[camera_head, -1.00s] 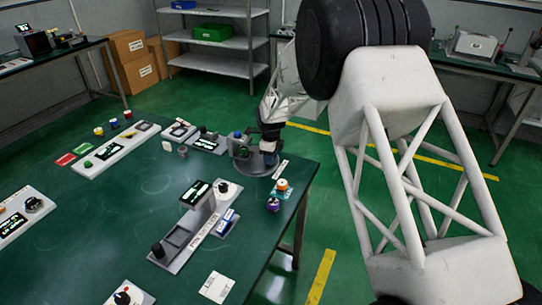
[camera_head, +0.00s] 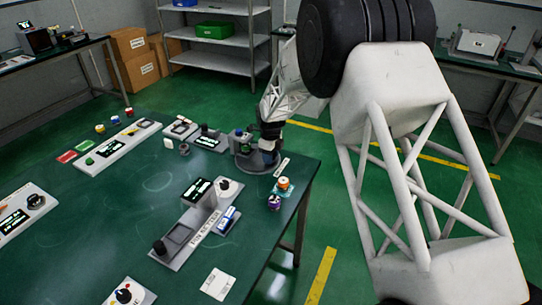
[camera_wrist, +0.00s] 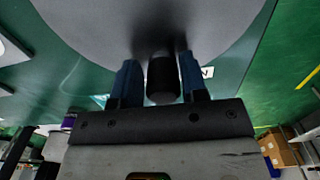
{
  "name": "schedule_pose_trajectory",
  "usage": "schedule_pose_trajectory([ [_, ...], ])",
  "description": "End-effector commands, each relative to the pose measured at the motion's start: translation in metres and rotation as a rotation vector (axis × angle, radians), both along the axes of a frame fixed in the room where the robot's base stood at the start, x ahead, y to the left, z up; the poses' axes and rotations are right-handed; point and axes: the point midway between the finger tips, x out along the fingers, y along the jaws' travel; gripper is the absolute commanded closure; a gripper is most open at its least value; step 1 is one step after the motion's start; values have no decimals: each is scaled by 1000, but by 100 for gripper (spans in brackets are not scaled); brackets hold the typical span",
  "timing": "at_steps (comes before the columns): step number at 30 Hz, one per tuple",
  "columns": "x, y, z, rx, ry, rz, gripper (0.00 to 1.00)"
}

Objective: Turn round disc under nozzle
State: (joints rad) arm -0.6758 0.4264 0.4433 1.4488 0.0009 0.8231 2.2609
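The round grey disc (camera_wrist: 80,25) fills the upper part of the wrist view. In the head view its station (camera_head: 256,158) stands at the far right part of the green table, largely covered by my arm's end. A short dark peg (camera_wrist: 162,78) stands out at the disc's near edge. My gripper (camera_wrist: 159,80) has its two blue fingers on either side of this peg, very close to it. Whether both fingers touch it I cannot tell. In the head view, my gripper (camera_head: 270,143) is low over the station, its fingers not clear. I cannot clearly make out the nozzle.
A grey fixture with a display (camera_head: 200,190) stands nearer on the table (camera_head: 110,215). Small orange-topped and purple pieces (camera_head: 274,203) lie near the right edge. A long white panel (camera_head: 117,147) and small devices (camera_head: 207,140) are to the left.

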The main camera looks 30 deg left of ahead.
Motion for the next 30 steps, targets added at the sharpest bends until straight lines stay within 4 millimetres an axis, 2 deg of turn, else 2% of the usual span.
schedule_pose_trajectory([
  [1,0,0,0,0,0,0,52],
  [3,0,0,0,0,0,0,43],
  [12,1,-1,0,0,-1,0,43],
  [17,1,-1,7,0,-1,0,43],
  [23,1,-1,26,1,-1,0,43],
  [30,1,0,58,1,-2,0,43],
])
